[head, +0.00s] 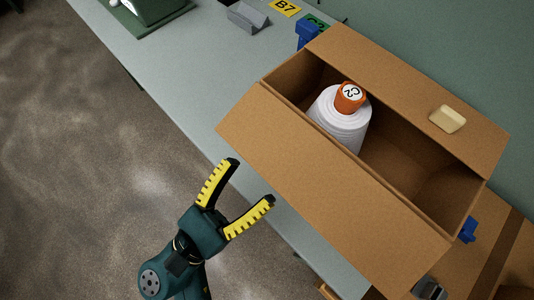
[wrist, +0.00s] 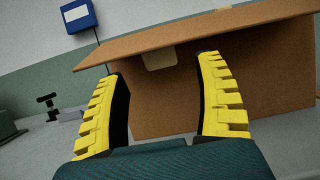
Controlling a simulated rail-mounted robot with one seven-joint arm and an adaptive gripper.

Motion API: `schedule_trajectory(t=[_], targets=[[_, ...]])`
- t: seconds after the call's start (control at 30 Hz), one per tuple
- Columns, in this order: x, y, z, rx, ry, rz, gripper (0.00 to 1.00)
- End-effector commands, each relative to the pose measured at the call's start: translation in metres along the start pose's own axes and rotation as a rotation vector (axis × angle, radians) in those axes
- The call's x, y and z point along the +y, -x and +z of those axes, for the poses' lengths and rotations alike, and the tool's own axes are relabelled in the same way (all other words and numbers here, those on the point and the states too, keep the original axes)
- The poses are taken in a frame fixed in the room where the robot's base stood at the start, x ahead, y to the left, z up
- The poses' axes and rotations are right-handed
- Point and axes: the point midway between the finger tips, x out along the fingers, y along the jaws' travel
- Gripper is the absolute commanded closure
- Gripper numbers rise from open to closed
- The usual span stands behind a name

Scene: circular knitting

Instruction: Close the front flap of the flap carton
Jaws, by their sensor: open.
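The flap carton (head: 430,188) is a brown open-topped box on the table. Its front flap (head: 320,190) is folded outward and slopes over the near side; in the wrist view the flap (wrist: 220,30) spans the top, above the carton's front wall (wrist: 165,105). A cream tab (wrist: 160,58) shows under the flap. The back flap (head: 400,85) is also open, with a cream tab (head: 447,118) on it. My gripper (head: 251,181) is open and empty, just in front of the front flap, fingers pointing toward the carton. I cannot tell whether it touches.
A white yarn cone (head: 340,120) with an orange top (head: 350,97) stands inside the carton. Another brown carton (head: 490,235) is at the right. The table (head: 160,75) is clear at the left.

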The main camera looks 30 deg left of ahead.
Motion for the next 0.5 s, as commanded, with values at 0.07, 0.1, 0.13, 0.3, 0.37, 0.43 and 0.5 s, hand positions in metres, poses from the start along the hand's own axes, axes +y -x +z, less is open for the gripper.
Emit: schedule_trajectory(t=[0.07,0.1,0.13,0.3,0.37,0.43,0.5], targets=[[-0.002,-0.018,-0.002,-0.002,-0.001,-0.010,0.30],[-0.002,-0.027,-0.002,-0.003,-0.002,-0.009,0.30],[-0.002,-0.032,-0.002,-0.002,-0.001,-0.008,0.30],[0.000,-0.054,-0.001,0.000,0.000,-0.002,0.30],[0.000,-0.057,0.000,0.000,0.000,-0.001,0.30],[0.000,-0.059,0.000,0.000,0.000,0.001,0.30],[0.000,-0.059,0.000,0.000,0.000,0.002,0.30]])
